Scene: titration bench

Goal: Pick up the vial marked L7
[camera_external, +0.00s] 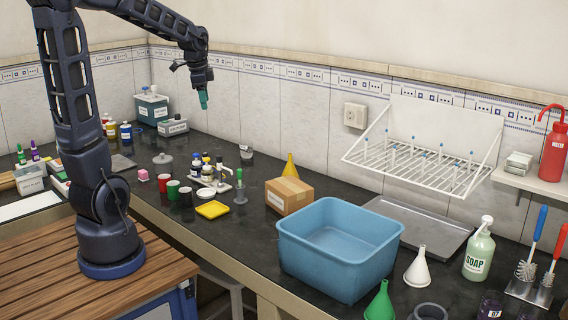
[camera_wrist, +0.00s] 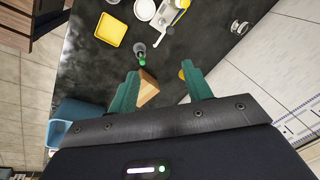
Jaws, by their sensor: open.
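No label reading L7 is legible in either view. Several small bottles with white labels (camera_external: 197,168) stand in a group on the dark bench; their marks are too small to read. Two dark jars (camera_external: 490,306) are cut off at the lower right edge, one with a small unclear label. Small green- and purple-capped bottles (camera_external: 34,151) stand at the far left. My gripper (camera_external: 203,100) has green fingers and hangs high above the back of the bench. In the wrist view my gripper (camera_wrist: 162,75) is open, with nothing between its fingers.
A blue basin (camera_external: 338,285), a cardboard box (camera_external: 289,195) and a yellow funnel (camera_external: 290,166) stand on the bench. A yellow tray (camera_external: 212,210) lies near the front edge. A white drying rack (camera_external: 425,165) hangs on the wall. The bench between the group and the box is partly clear.

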